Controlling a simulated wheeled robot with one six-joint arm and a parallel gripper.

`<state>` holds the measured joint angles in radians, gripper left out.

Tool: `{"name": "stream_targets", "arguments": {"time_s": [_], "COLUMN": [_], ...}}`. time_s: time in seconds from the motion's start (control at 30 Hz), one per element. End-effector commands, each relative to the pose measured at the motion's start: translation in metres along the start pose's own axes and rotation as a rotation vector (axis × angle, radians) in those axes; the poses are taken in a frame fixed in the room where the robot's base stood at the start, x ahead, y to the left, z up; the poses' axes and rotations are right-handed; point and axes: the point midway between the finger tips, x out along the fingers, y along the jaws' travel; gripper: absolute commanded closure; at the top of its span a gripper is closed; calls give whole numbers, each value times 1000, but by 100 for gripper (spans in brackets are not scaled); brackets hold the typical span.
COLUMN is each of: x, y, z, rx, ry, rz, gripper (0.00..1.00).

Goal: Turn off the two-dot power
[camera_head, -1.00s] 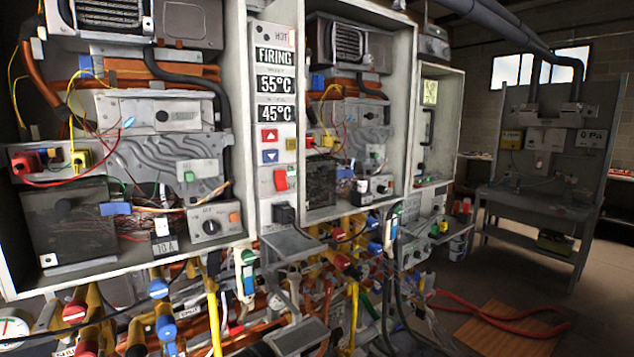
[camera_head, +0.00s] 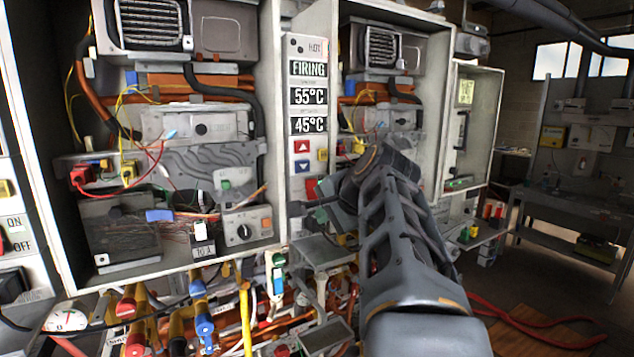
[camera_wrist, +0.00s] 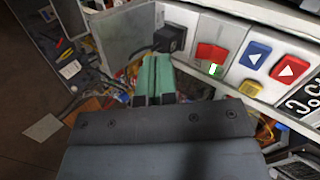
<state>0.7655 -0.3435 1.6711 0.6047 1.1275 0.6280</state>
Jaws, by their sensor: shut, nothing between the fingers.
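A red rocker switch (camera_head: 311,188) sits low on the narrow control panel (camera_head: 295,170) between the two heater cabinets. It also shows in the wrist view (camera_wrist: 210,53), with a small green-and-white mark at its edge. I cannot make out any two-dot mark. The panel's displays read FIRING, 55°C and 45°C. My gripper (camera_head: 303,205) is in front of the panel, just below the red switch in the head view. Its green fingers (camera_wrist: 156,66) are shut and empty in the wrist view, and appear apart from the switch.
Red (camera_head: 302,146) and blue (camera_head: 302,167) arrow buttons and a yellow button (camera_head: 323,154) sit above the switch. A black plug (camera_wrist: 169,38) and a grey shelf plate (camera_wrist: 125,35) are close to my fingers. Pipes and valves crowd below. An ON/OFF panel (camera_head: 15,232) stands far left.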

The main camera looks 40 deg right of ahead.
Motion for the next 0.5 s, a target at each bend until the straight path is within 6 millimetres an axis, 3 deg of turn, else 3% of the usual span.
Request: {"name": "stream_targets", "arguments": {"time_s": [0.03, 0.2, 0.5], "x": [-18, -52, -59], "y": [-14, -38, -42], "z": [-17, -42, -47], "rx": [61, 186, 213], "ry": [30, 72, 79], "rz": [-35, -118, -138], "gripper": [100, 100, 100]}}
